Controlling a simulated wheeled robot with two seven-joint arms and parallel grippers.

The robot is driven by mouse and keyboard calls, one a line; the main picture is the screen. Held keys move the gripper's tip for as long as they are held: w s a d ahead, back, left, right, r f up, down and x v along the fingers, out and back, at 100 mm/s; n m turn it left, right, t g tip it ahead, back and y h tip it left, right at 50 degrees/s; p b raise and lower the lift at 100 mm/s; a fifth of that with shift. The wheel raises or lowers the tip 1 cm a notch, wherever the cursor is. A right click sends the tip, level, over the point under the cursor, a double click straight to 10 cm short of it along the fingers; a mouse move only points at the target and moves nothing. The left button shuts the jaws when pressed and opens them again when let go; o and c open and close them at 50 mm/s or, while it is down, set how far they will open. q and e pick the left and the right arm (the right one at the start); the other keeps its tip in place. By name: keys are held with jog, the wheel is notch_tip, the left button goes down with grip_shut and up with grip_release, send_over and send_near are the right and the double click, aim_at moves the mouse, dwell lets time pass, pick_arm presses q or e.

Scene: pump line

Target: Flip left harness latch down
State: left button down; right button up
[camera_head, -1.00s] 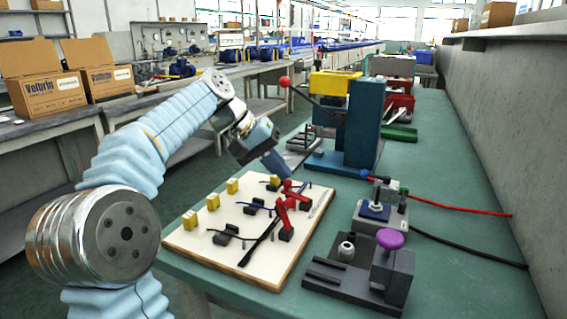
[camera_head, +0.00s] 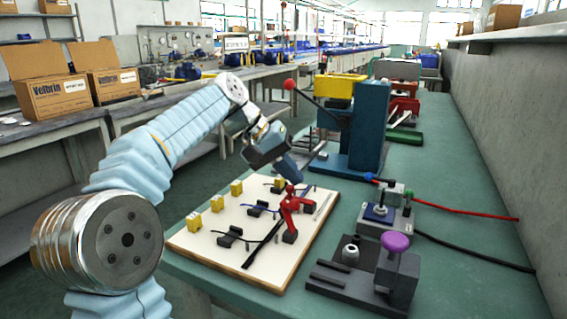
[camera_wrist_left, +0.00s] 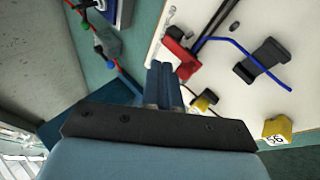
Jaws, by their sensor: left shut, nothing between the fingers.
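The harness board (camera_head: 203,247) is a cream panel on the green bench in the head view. Two red latches stand on its right part, a near one (camera_head: 290,222) and a far one partly behind it; I cannot tell which is the left one. Both red levers look raised. My left gripper (camera_head: 293,177) points down just above the far latch, its blue fingers shut and empty. In the left wrist view the shut fingers (camera_wrist_left: 163,80) are beside a red latch (camera_wrist_left: 180,48) on the board; contact cannot be told. My right gripper is not in view.
Yellow blocks (camera_head: 194,221), black clips and cables sit on the board. A blue press (camera_head: 368,125) with a red-knobbed lever stands just behind. A grey fixture with a purple knob (camera_head: 396,242) stands at the right.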

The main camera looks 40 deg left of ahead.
pick_arm(q)
jog(key=w+p+v, duration=0.1)
jog(key=p+v, duration=0.1)
jog(key=v, duration=1.1)
jog(key=shift+r+p, duration=0.2)
jog(key=shift+p, duration=0.1)
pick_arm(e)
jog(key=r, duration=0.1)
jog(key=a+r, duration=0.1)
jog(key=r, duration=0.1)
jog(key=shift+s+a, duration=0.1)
